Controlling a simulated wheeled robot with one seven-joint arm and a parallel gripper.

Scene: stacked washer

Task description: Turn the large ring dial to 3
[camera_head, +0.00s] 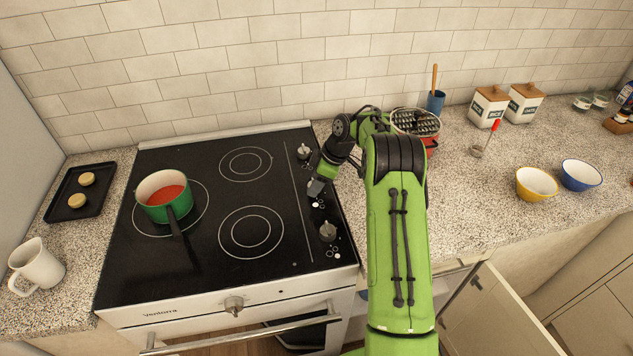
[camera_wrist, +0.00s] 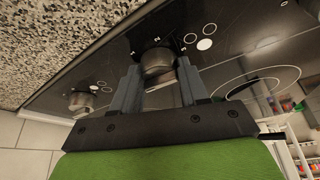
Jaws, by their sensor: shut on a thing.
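My gripper (camera_head: 315,188) reaches down to the right strip of the black cooktop (camera_head: 190,262). In the wrist view its fingers (camera_wrist: 158,74) are shut on a round metallic dial (camera_wrist: 157,58), one finger on each side. This is the middle dial of a column of three. In the head view my gripper hides most of it. White circle marks (camera_wrist: 204,44) show beside it, but I cannot read its pointer or any number. The far dial (camera_head: 304,151) and near dial (camera_head: 328,231) stand free. Which one is the large ring dial is not readable.
A green pot (camera_head: 165,197) with red contents sits on the left burner, its handle pointing forward. A red pot (camera_head: 432,142) stands behind my arm. The open cabinet door (camera_head: 490,315) is at lower right. The two right burners are empty.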

